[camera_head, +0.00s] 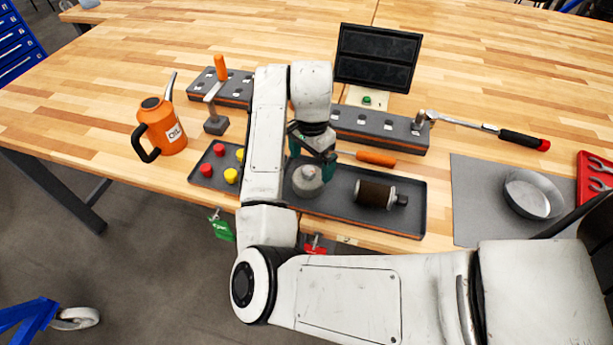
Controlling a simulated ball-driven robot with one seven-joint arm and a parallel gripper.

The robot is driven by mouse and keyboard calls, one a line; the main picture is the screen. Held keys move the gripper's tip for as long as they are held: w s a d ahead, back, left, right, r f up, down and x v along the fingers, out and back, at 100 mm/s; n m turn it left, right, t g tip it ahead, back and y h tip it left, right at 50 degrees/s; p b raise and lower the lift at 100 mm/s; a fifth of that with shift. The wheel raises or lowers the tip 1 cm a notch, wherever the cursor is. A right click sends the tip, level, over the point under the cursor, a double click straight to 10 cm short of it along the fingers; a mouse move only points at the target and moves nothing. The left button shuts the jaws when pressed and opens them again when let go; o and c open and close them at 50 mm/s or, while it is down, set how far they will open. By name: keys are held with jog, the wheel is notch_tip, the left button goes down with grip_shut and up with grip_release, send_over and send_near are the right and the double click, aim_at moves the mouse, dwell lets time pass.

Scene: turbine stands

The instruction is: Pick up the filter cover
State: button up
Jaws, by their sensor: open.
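A grey metal domed piece with a small knob on top, which looks like the filter cover (308,181), sits in the dark tray (400,222) near the table's front edge. My gripper (313,156) points down right over it, with its teal fingers open around the knob's height. The wrist and arm hide part of the fingers, so I cannot tell if they touch it. A brown cylindrical filter (376,193) lies on its side in the same tray, to the right of the cover.
An orange oil can (160,128) stands at left, beside a small tray with red and yellow knobs (231,175). An orange-handled screwdriver (375,158) lies behind the filter. A grey mat (475,200) with a round metal pan (533,194) is at right.

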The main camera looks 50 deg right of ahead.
aim_at(309, 170)
jog(key=shift+w+a+f+p, duration=0.15)
jog(key=shift+f+p, duration=0.1)
jog(key=shift+f, duration=0.75)
jog(key=shift+s+a+f+p, duration=0.1)
jog(key=shift+f+p, duration=0.2)
jog(key=shift+f, duration=0.65)
jog(key=shift+w+a+f+p, duration=0.15)
jog(key=shift+f+p, duration=0.1)
jog(key=shift+f, duration=0.75)
jog(key=shift+s, duration=0.1)
jog(key=c, duration=1.2)
